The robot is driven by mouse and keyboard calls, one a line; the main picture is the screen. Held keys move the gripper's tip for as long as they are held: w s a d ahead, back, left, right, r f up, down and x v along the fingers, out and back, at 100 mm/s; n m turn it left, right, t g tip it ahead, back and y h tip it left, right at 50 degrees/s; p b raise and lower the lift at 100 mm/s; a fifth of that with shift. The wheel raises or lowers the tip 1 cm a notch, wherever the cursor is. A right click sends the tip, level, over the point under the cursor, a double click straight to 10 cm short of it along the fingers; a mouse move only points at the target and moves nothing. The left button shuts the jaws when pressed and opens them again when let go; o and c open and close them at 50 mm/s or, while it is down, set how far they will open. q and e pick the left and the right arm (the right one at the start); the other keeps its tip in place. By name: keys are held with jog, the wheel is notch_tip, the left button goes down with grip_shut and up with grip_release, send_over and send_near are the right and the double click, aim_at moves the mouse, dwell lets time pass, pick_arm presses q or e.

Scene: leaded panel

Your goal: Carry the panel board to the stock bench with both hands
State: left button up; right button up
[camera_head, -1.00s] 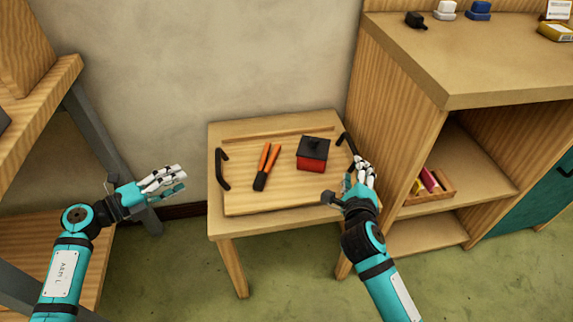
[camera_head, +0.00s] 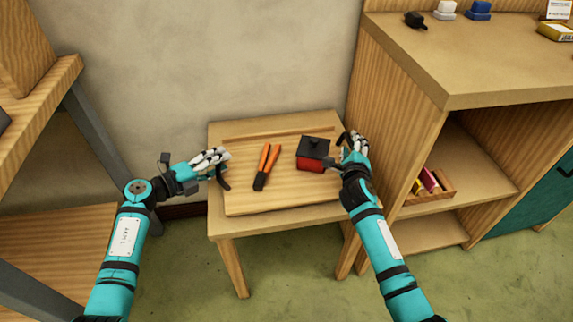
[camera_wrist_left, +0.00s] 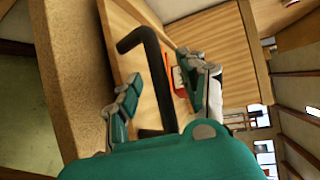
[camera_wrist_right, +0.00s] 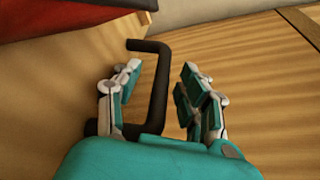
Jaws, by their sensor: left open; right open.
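The panel board (camera_head: 290,196) is a wooden board with a black handle at each end, lying on a small wooden table (camera_head: 222,228). Orange-handled pliers (camera_head: 266,166) and a red box with a black lid (camera_head: 312,154) lie on it. My left gripper (camera_head: 222,160) is open at the left handle; in the left wrist view this handle (camera_wrist_left: 155,75) stands between its spread fingers. My right gripper (camera_head: 350,146) is open at the right handle; in the right wrist view that handle (camera_wrist_right: 161,85) is between its fingers. In the head view the hands partly hide both handles.
A wooden shelf unit (camera_head: 440,95) stands close on the right, with small items on top and a tray (camera_head: 430,194) inside. A wooden bench with grey legs (camera_head: 100,140) is at the left. Green floor (camera_head: 300,270) is open in front of the table.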

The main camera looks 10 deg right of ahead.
pick_arm(q)
grip_shut()
pick_arm(e)
grip_shut()
